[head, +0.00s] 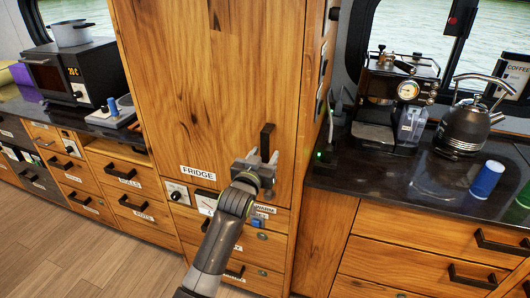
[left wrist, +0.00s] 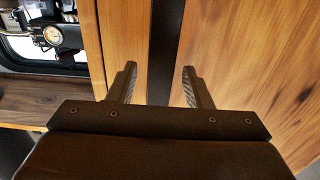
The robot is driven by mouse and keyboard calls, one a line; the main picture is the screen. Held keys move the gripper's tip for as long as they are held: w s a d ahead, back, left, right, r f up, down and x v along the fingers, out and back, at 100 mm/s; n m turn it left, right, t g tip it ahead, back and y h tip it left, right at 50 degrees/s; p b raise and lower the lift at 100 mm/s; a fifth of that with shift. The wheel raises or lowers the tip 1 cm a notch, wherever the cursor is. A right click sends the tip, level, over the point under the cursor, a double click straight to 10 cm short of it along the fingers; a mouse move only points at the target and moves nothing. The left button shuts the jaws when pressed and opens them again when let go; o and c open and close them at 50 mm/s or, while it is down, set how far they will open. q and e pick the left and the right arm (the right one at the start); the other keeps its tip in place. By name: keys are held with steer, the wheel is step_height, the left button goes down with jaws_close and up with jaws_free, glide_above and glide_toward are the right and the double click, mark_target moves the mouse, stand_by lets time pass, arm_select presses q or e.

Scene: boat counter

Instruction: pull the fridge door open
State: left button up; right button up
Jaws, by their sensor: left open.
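The fridge door (head: 212,85) is a tall wooden panel with a "FRIDGE" label (head: 198,172) near its lower left, and it looks shut. Its dark vertical handle (head: 267,139) is at the lower right of the panel. My left gripper (head: 263,157) is open at the handle's lower part. In the left wrist view, the dark handle (left wrist: 164,50) runs between the two spread fingers of the left gripper (left wrist: 160,86), with a gap on each side. Whether the fingertips reach past the handle is hard to tell. My right gripper is in neither view.
Below the door are a knob panel (head: 178,193) and labelled drawers. To the right, a dark counter (head: 365,186) holds a coffee machine (head: 388,105), a kettle (head: 467,122) and a blue cup (head: 487,180). A microwave (head: 75,72) stands at the left. Wooden floor (head: 95,262) is clear at lower left.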

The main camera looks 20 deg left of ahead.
arm_select(q)
steer(key=shift+w, duration=0.6)
steer(key=shift+c, duration=0.2)
jaws_close()
